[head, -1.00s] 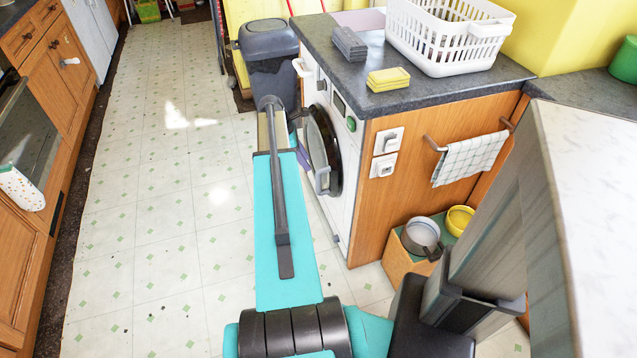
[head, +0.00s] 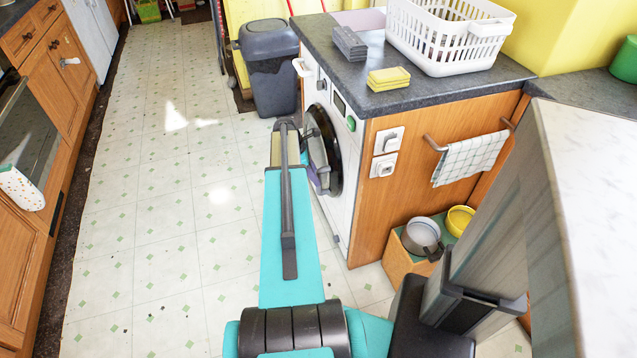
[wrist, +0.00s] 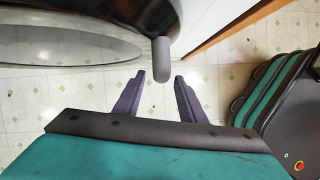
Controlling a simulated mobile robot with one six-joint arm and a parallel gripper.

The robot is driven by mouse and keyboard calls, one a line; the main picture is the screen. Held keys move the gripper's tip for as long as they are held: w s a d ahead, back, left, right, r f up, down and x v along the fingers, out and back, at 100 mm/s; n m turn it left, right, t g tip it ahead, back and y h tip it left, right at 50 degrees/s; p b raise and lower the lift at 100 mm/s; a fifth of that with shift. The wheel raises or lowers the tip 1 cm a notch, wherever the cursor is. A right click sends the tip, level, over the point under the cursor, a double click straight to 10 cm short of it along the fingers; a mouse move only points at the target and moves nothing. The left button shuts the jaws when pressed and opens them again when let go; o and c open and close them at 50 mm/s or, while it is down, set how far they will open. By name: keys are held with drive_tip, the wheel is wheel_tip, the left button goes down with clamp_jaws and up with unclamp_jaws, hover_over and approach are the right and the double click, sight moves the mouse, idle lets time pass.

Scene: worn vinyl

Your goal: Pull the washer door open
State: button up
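The white washer (head: 345,205) stands under the grey worktop, with its round dark-rimmed door (head: 335,150) on its front. In the wrist view the door (wrist: 60,48) fills the upper left, and its grey handle (wrist: 162,55) hangs at the top centre. My gripper (wrist: 160,78) is open, with its purple fingers apart. The lower end of the handle lies between the fingertips in this view, with gaps on both sides. In the head view my gripper (head: 318,180) is at the door's near edge and partly hides it. I cannot tell whether the door is fully closed.
A grey bin (head: 272,75) stands beyond the washer. A white basket (head: 450,38) and sponges (head: 388,79) are on the worktop (head: 440,88). Bowls (head: 422,236) sit on a low box right of the washer. The tiled floor to the left is clear.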

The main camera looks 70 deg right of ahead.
drive_tip(key=shift+x, duration=2.25)
clamp_jaws()
